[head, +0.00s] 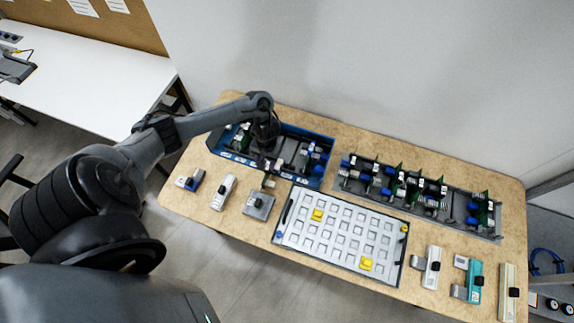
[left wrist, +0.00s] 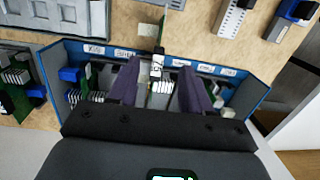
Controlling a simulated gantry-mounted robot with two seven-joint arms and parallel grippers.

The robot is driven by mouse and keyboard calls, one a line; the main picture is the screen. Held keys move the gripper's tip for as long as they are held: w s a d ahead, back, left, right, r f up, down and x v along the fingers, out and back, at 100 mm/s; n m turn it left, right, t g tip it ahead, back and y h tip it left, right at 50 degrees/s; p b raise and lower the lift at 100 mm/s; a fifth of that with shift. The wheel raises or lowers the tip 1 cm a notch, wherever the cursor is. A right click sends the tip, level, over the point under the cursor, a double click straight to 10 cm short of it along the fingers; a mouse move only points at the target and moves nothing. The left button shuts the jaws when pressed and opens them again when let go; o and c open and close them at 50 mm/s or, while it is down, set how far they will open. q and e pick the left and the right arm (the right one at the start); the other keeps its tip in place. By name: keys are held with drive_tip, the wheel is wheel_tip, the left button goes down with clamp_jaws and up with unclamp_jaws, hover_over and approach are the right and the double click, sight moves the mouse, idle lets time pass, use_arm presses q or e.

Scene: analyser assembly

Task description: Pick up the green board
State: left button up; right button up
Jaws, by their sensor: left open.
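My left gripper (head: 266,160) reaches down over the blue bin (head: 318,180) on the wooden table. In the left wrist view its two dark fingers (left wrist: 158,88) are apart, pointing into the bin (left wrist: 258,92). A white-labelled connector piece (left wrist: 157,66) lies between the fingertips, and I cannot tell whether they touch it. Several green boards stand in the bin, one at its left (head: 241,136) and one at its right (head: 307,158). More stand in the grey rack (head: 345,184), including one at its right end (head: 484,207). The gripper hides part of the bin. My right gripper is not in view.
A white tray (head: 340,230) with two yellow pieces lies in front. Small modules stand to the left, including a grey one (head: 258,205), and a teal one (head: 474,282) stands at the right. A wall rises behind the table.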

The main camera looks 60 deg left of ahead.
sight(267, 170)
use_arm(q)
drive_tip(key=shift+t, duration=0.5)
drive_tip(key=w+a+b, duration=0.1)
drive_tip(key=w+a+f+b, duration=0.1)
drive_tip(key=w, duration=0.1)
drive_tip(key=shift+w+a, duration=0.25)
drive_tip(key=shift+a, duration=0.15)
drive_tip(key=shift+f, duration=1.05)
drive_tip(key=f, duration=0.3)
drive_tip(key=shift+s+f+b, duration=0.1)
drive_tip(key=shift+s+b, duration=0.25)
drive_tip(key=shift+w+f, duration=0.1)
drive_tip(key=shift+f, duration=0.5)
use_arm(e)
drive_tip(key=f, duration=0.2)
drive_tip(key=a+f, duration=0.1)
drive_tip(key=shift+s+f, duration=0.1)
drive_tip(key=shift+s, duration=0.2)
use_arm(q)
clamp_jaws()
